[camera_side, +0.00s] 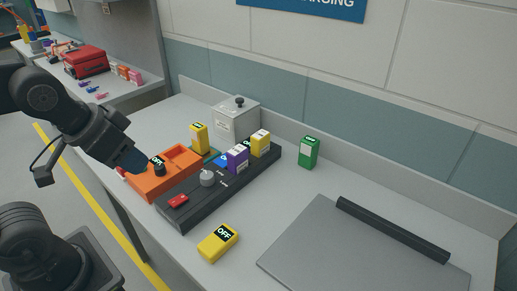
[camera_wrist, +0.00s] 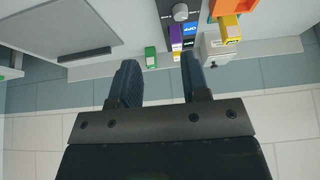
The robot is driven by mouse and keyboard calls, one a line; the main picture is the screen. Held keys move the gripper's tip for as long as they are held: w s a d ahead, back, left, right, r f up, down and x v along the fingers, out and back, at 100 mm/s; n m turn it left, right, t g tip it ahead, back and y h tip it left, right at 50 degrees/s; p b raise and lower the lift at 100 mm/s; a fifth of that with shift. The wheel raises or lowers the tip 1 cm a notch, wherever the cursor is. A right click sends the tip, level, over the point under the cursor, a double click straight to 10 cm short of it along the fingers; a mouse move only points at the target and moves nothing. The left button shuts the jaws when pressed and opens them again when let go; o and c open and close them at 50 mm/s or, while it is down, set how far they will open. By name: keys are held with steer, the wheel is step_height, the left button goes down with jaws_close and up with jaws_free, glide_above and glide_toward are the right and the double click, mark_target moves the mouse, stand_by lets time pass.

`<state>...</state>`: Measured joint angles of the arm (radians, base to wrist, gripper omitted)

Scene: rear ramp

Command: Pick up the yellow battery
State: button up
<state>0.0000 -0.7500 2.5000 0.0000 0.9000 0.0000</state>
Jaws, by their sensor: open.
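Several yellow blocks that look like batteries show. One yellow block (camera_side: 218,243) with a black "OFF" label lies on the bench in front of the black charger (camera_side: 228,191). Another yellow block (camera_side: 199,139) stands upright behind the orange tray (camera_side: 170,171); a yellow block also shows in the wrist view (camera_wrist: 232,32). A third, yellow with a pale top (camera_side: 260,144), stands at the charger's far end. My gripper (camera_side: 134,163) is above the orange tray's left end, apart from the yellow blocks. In the wrist view its two fingers (camera_wrist: 161,84) are spread with nothing between them.
A purple block (camera_side: 237,159) stands in the charger, beside a grey knob (camera_side: 207,177) and a red switch (camera_side: 179,201). A green block (camera_side: 309,152) stands near the wall. A white box (camera_side: 236,120) stands behind. A grey plate (camera_side: 340,255) lies at right.

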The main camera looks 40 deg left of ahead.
steer(key=shift+o, duration=0.4)
steer(key=o, duration=0.4)
steer(key=w+r, duration=0.4)
steer(key=w, duration=1)
steer(key=g, duration=0.2)
glide_toward(260, 134)
steer(key=x, duration=0.7)
steer(key=shift+w+a+f, duration=0.1)
steer(key=shift+w+a, duration=0.05)
steer(key=shift+s+d+x, duration=0.1)
steer(key=shift+x, duration=1.3)
steer(key=shift+s+d+x, duration=0.1)
steer(key=shift+x, duration=1.3)
